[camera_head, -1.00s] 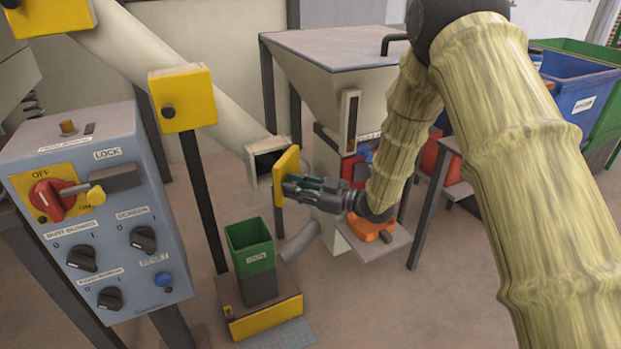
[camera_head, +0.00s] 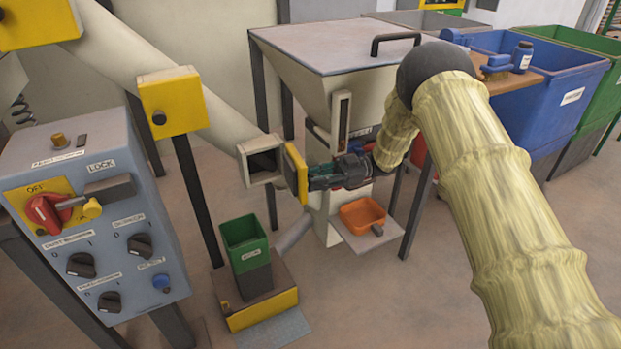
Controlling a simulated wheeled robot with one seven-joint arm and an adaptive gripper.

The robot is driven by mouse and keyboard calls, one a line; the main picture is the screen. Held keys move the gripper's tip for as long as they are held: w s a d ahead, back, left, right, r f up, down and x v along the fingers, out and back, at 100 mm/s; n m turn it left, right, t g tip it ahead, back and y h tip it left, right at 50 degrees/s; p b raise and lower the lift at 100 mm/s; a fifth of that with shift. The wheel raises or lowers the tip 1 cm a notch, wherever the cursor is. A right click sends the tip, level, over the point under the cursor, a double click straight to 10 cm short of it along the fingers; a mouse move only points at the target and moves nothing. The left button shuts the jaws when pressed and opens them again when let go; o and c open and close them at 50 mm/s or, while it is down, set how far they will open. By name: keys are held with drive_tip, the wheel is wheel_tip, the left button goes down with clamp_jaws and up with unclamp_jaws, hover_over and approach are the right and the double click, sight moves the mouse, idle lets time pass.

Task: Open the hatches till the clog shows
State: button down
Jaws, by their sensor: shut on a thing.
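My gripper (camera_head: 314,179) is shut on the yellow hatch (camera_head: 296,171) at the lower end of the sloping cream chute (camera_head: 215,117). This hatch stands open, to the right of the square chute opening (camera_head: 263,163). The inside of the opening is mostly dark, and I cannot make out a clog in it. A second yellow cover (camera_head: 173,102) with a dark knob sits shut against the middle of the chute. A third yellow cover (camera_head: 36,22) is at the top left, cut by the picture edge.
A grey control box (camera_head: 95,215) with a red switch stands at the left. A green bin (camera_head: 244,238) stands on a yellow-edged base below the opening. The hopper (camera_head: 325,52) is behind my gripper, with an orange tray (camera_head: 362,215) below it. Blue and green bins stand right.

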drive_tip(key=shift+w+d+r+n+g, duration=0.1)
drive_tip(key=shift+w+n+g, duration=0.1)
drive_tip(key=shift+n+g, duration=0.1)
drive_tip(key=c, duration=1.2)
unclamp_jaws()
drive_tip(key=shift+d, duration=0.1)
drive_tip(key=shift+v, duration=3.7)
